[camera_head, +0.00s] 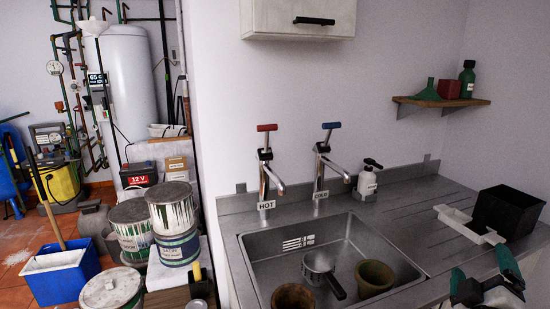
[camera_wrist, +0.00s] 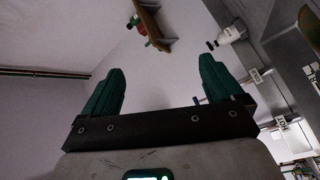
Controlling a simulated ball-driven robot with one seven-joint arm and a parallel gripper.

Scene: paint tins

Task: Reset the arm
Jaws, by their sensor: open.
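My gripper (camera_head: 488,272) is at the lower right of the head view, in front of the counter's right part, with its green fingers apart. In the wrist view my gripper (camera_wrist: 160,90) shows two green fingers spread wide with nothing between them. Beyond them are a bare wall and the small wall shelf (camera_wrist: 152,22). The wrist view looks tilted, with the taps at its right edge.
A metal sink (camera_head: 400,262) holds a saucepan (camera_head: 318,264) and two pots. A black bin (camera_head: 508,210) and a white tray (camera_head: 470,226) stand near my gripper. A soap bottle (camera_head: 368,180) is behind the sink. Paint tins (camera_head: 174,222) stand left.

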